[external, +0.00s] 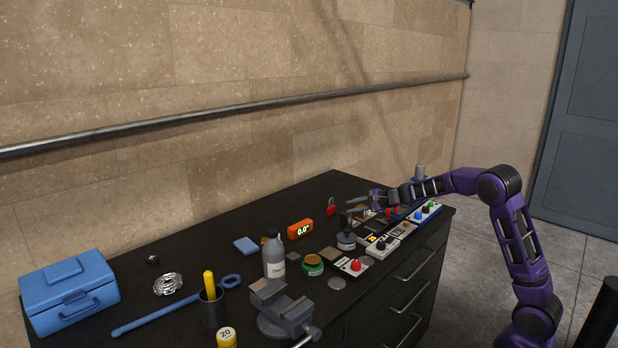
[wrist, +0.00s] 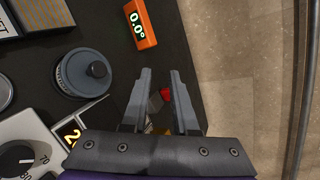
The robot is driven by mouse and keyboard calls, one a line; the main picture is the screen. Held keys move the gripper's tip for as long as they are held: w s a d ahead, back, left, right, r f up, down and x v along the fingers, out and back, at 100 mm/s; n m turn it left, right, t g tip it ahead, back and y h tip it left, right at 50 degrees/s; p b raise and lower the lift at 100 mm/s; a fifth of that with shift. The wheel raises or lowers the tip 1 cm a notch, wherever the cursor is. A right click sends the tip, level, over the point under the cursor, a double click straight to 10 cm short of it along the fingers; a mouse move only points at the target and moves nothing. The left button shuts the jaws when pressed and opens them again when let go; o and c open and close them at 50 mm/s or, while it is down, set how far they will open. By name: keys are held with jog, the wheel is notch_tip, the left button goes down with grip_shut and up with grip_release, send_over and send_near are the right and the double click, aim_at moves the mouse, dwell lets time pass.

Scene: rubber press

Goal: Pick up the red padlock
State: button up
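The red padlock (external: 331,210) stands on the black bench top near its back edge, with its shackle up, in the external view. In the wrist view only a small red part of the padlock (wrist: 165,94) shows, between the two fingers and partly hidden by them. My gripper (external: 349,201) is above the bench, to the right of the padlock in the external view. In the wrist view my gripper (wrist: 160,72) is open, with a clear gap between its fingers. I cannot tell its exact height over the padlock.
An orange digital readout (external: 300,228) stands left of the padlock. A grey round-lidded pot (wrist: 85,72) and a white dial box (wrist: 28,150) are close to my gripper. Control boxes line the front right edge. The wall with a rail (external: 240,108) rises behind the bench.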

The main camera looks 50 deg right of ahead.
jog(key=d+f+m, duration=0.1)
jog(key=d, duration=0.1)
jog(key=w+d+f+m, duration=0.1)
jog(key=d+m, duration=0.1)
jog(key=d+f+m+t+b, duration=0.1)
jog(key=d, duration=0.1)
jog(key=shift+w+d+f, duration=0.15)
jog(key=shift+w+f, duration=0.15)
jog(key=d+f+m+t+h, duration=0.1)
jog(key=d+m+t+h, duration=0.1)
jog(key=d+m, duration=0.5)
jog(key=n, duration=0.1)
send_near(331, 205)
jog(key=w+r, duration=0.2)
jog(key=shift+d+r+b, duration=0.15)
jog(key=shift+r+b, duration=0.2)
jog(key=shift+d+f+x, duration=0.1)
jog(key=shift+f+x, duration=0.05)
jog(key=shift+x, duration=0.65)
jog(key=shift+d+f+x, duration=0.1)
jog(key=shift+x, duration=0.65)
jog(key=shift+p+x, duration=0.45)
jog(key=shift+x, duration=0.6)
grip_shut()
